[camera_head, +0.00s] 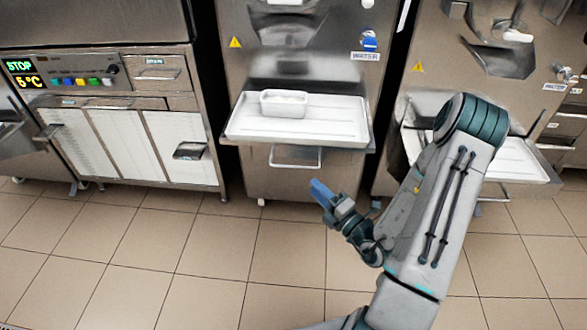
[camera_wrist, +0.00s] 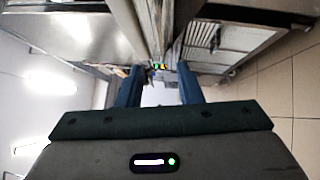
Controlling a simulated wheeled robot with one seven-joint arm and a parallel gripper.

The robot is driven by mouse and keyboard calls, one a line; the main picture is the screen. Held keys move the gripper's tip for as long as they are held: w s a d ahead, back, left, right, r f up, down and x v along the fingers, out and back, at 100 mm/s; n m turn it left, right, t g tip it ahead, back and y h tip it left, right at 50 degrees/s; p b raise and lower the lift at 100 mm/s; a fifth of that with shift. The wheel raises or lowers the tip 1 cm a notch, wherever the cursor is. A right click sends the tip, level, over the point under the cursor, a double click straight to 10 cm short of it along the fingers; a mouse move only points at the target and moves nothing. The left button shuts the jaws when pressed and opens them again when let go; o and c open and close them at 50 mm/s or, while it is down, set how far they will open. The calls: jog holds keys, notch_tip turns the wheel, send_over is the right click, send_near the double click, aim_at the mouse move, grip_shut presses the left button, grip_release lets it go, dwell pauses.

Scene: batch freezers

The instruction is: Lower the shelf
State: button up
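The shelf (camera_head: 335,122) on the middle freezer is a white shallow tray sticking out from the steel front. A white container (camera_head: 284,104) stands on its left part. A handle loop (camera_head: 296,165) hangs below the front edge of the shelf. My gripper (camera_head: 320,192) is in front of and below the shelf, apart from it, with its blue fingers pointing up and left. In the wrist view my gripper (camera_wrist: 161,84) has two blue fingers spread with an empty gap between them. The shelf cannot be made out clearly there.
A similar shelf (camera_head: 520,163) on the right freezer is partly hidden behind my arm. A steel machine (camera_head: 110,115) with white panels, coloured buttons and a display stands at the left. The tiled floor (camera_head: 130,240) in front is clear.

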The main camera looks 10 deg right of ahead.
aim_at(293, 167)
jog(key=b+x, duration=0.1)
jog(key=x, duration=0.9)
jog(key=shift+w+a, duration=0.25)
jog(key=shift+w, duration=0.05)
grip_shut()
